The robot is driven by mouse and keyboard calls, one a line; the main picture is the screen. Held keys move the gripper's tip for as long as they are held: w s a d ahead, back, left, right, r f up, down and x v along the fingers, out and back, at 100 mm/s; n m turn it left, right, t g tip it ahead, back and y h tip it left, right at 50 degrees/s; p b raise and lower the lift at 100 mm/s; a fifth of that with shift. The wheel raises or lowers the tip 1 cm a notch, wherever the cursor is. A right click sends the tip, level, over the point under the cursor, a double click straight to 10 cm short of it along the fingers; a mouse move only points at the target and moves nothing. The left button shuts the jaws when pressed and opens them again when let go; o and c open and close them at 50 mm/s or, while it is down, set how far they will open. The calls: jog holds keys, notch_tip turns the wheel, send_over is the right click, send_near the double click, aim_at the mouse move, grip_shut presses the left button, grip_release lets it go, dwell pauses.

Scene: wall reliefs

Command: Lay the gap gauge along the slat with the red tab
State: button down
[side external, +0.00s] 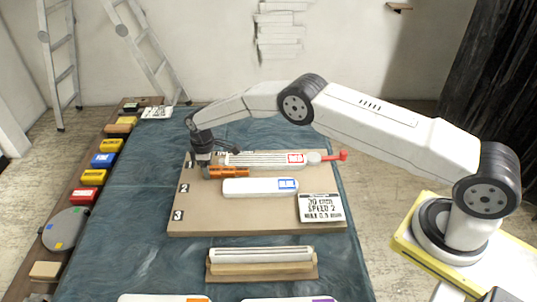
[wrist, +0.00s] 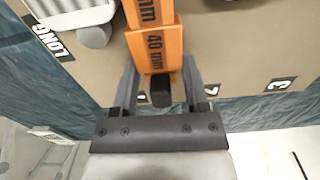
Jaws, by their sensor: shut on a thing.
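The orange gap gauge (side external: 230,172), marked "40 mm", is gripped at its left end by my gripper (side external: 207,168). In the wrist view my gripper (wrist: 160,88) has a finger on each side of the gauge (wrist: 157,42), near its dark end. A ribbed white slat (side external: 262,159) with a red tab (side external: 295,158) lies at the top row of a brown board. The gauge appears just in front of this slat's left part; whether they touch is unclear. A smooth white slat (side external: 258,187) with a blue tab (side external: 287,184) lies in front.
The brown board (side external: 240,220) has numbered rows and a white card (side external: 320,207) at right. A red-handled piece (side external: 335,157) extends from the top slat's right end. A wooden rack with slats (side external: 262,263) stands in front. Coloured blocks line a left shelf (side external: 75,222).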

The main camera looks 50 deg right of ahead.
jog(key=shift+f, duration=0.15)
grip_release()
jog(key=shift+r, duration=3.9)
